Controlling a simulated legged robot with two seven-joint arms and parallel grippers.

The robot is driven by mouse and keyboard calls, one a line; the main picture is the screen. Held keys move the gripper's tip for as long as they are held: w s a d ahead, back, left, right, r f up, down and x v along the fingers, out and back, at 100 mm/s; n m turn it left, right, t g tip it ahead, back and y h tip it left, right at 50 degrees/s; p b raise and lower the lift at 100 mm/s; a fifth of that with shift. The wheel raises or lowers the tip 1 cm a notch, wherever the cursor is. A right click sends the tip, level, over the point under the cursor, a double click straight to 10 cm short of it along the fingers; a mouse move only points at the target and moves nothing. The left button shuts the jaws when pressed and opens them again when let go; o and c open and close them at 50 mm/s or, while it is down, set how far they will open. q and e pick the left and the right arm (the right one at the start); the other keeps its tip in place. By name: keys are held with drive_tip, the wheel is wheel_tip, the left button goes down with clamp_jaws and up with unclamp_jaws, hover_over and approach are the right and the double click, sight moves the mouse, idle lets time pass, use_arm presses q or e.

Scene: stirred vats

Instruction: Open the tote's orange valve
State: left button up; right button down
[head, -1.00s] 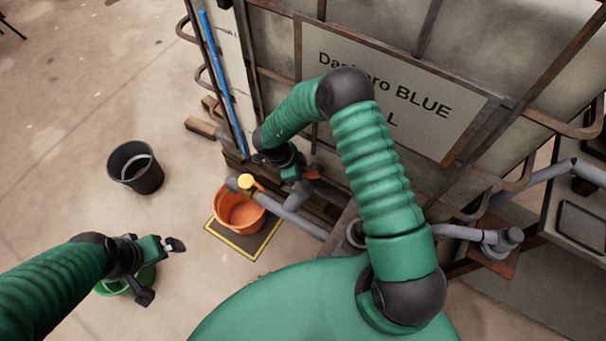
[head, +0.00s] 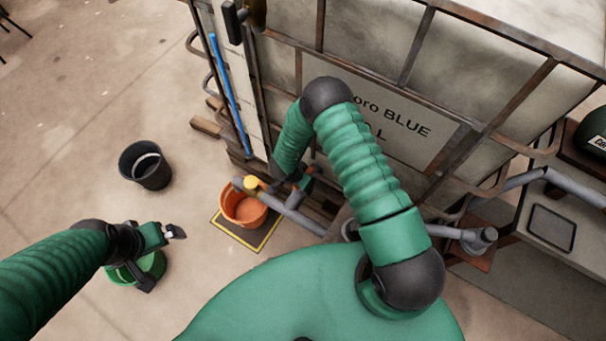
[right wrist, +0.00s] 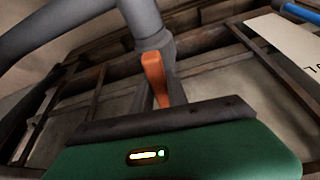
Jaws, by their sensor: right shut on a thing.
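The tote (head: 375,140) is a large caged container with a label that ends in "BLUE". Its orange valve handle (right wrist: 154,78) shows in the right wrist view, on the grey outlet pipe (right wrist: 150,30), with its lower end between my fingers. My right gripper (right wrist: 162,95) is shut on this handle. In the head view my right gripper (head: 303,182) is low against the tote's front, partly hidden by my forearm. My left gripper (head: 164,257) is open and empty, over a green bucket (head: 150,268).
An orange bucket (head: 243,208) stands on a yellow-edged mat (head: 248,240) below the yellow-capped pipe end (head: 250,183). A black bucket (head: 146,166) stands to the left on clear floor. A bench (head: 560,250) is at right.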

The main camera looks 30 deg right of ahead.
drive_tip(key=shift+w+n, duration=0.1)
drive_tip(key=shift+n, duration=0.5)
drive_tip(key=shift+d+t, duration=0.1)
drive_tip(key=shift+t, duration=0.2)
drive_tip(key=c, duration=1.3)
unclamp_jaws()
drive_tip(key=shift+p, duration=0.3)
drive_tip(key=p+v, duration=0.4)
drive_tip(key=v, duration=1.2)
drive_tip(key=shift+r+p, duration=0.35)
drive_tip(key=shift+p, duration=0.05)
